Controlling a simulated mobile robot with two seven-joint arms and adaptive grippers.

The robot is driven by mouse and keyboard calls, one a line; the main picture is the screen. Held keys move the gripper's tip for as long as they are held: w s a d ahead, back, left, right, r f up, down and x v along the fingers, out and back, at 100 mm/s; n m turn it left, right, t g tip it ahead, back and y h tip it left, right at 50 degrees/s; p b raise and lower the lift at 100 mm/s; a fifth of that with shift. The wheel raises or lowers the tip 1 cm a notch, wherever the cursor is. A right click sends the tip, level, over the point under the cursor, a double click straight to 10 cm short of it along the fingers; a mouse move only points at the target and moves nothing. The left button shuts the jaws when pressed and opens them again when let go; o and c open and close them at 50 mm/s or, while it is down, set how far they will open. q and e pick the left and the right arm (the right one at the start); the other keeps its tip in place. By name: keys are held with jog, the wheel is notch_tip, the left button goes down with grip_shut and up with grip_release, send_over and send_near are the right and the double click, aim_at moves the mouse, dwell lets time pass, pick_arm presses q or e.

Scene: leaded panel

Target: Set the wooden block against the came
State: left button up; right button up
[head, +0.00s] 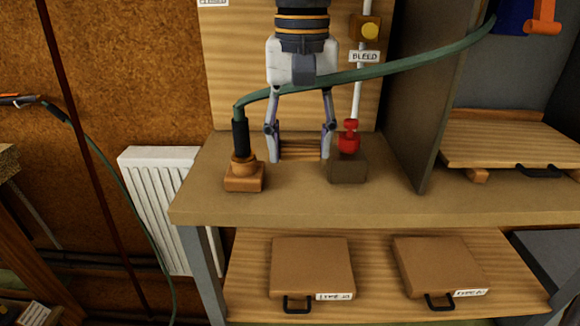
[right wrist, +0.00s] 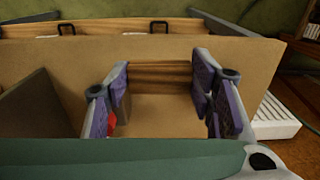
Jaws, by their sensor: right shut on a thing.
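My right gripper (head: 301,157) reaches down from the top middle of the head view over the bench. Its fingers are shut on a striped brown wooden block (head: 301,149), one finger at each end. The wooden block (right wrist: 160,76) also spans the gap between the fingertips in the right wrist view. It is low over the bench top; I cannot tell whether it touches it. No came can be made out in either view. My left gripper is not in view.
A green hose (head: 405,68) crosses at the gripper, ending at a black-handled tool on an orange-brown base (head: 244,183). Right of the fingers stands a dark block (head: 347,168) with a red valve (head: 349,137). A grey divider (head: 425,100) stands farther right. The front bench top (head: 300,208) is clear.

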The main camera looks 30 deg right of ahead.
send_over(292, 182)
jog(key=f, duration=0.7)
jog(key=shift+s+a, duration=0.2)
jog(key=shift+s, duration=0.15)
jog(key=shift+w+d+f+b, duration=0.1)
jog(key=shift+w+f+b, duration=0.1)
jog(key=shift+f+b, duration=0.1)
jog(key=f, duration=0.3)
jog(key=shift+w+d+f, duration=0.1)
jog(key=shift+w+f, duration=0.15)
jog(key=shift+w, duration=0.05)
jog(key=o, duration=0.7)
jog(key=shift+f, duration=0.1)
